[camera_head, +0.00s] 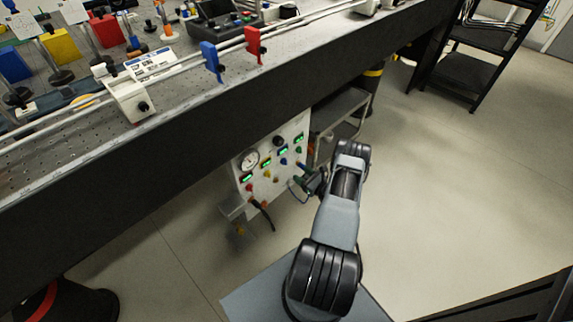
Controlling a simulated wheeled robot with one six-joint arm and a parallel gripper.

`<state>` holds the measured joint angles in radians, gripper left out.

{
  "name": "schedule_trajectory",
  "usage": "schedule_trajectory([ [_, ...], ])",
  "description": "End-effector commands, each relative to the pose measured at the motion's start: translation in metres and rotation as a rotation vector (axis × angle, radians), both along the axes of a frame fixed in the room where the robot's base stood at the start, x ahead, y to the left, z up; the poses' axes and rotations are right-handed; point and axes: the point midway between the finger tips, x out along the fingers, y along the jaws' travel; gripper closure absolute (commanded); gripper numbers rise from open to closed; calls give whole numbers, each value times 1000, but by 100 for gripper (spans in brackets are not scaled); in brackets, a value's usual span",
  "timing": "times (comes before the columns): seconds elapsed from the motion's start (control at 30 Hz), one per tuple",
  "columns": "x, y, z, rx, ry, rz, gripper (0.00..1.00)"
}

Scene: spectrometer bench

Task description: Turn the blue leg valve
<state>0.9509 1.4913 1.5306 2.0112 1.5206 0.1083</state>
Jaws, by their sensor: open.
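A white valve panel (262,190) stands under the near side of the bench. It carries a round gauge (249,160), green-lit displays and rows of small coloured knobs. A small blue knob (283,161) sits on its right half, and it looks like the blue leg valve. My gripper (300,185) is open at the right edge of the panel, below and to the right of the blue knob. I see no grip on any knob. The fingertips are small and partly dark, so I cannot tell whether they touch the panel.
The bench (110,180) overhangs the panel, with optics and rails on top. A grey cart (340,115) stands just right of the panel. One bench leg (75,304) has a red ring; another (373,80) has a yellow ring. A black shelf (470,70) stands far right. Floor between is clear.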

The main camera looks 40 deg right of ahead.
Motion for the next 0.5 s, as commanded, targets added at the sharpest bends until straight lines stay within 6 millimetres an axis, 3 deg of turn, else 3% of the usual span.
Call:
schedule_trajectory([
  [0.2,43,9,-2,-2,-1,4,42],
  [0.5,82,15,-1,-2,0,3,42],
])
